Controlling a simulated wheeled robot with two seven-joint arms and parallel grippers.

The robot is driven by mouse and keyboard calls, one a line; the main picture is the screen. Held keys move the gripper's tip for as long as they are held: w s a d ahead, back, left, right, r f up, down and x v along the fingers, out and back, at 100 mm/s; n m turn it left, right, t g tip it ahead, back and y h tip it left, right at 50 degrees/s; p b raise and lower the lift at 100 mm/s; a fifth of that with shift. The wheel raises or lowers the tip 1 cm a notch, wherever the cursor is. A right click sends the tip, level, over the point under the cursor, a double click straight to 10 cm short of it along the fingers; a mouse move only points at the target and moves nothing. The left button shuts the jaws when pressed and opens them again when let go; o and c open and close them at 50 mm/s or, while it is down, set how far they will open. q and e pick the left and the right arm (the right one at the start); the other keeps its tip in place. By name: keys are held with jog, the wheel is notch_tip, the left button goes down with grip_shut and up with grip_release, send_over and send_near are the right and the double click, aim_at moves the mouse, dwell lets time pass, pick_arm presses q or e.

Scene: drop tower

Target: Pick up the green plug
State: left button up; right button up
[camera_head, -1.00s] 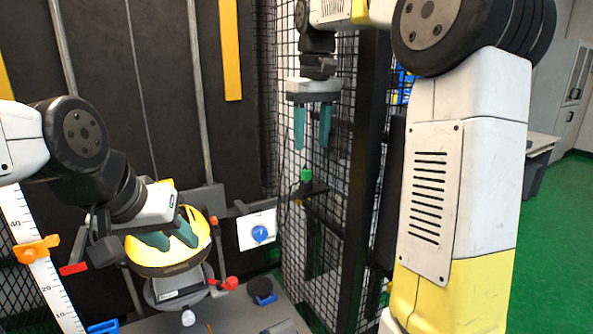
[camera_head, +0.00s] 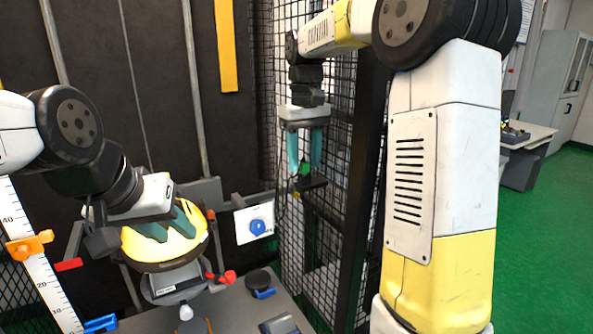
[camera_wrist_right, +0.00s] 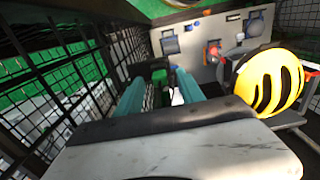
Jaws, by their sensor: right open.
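The green plug (camera_head: 305,169) stands upright on a small dark shelf (camera_head: 312,188) by the mesh fence. My right gripper (camera_head: 304,166) points down with its teal fingers apart, one on either side of the plug's upper part. The right wrist view shows the plug (camera_wrist_right: 159,76) between the far ends of the fingers; I cannot tell whether they touch it. My left gripper (camera_head: 168,229) has its teal fingers over the yellow helmet (camera_head: 142,246). A gap shows between them, but whether they grip the helmet is unclear.
A white panel with a blue knob (camera_head: 258,228) is left of the plug. A red lever (camera_head: 228,277) sits below the helmet. The black mesh fence (camera_head: 335,135) is close behind my right gripper. A ruler with an orange slider (camera_head: 30,246) stands at left.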

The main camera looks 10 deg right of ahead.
grip_shut()
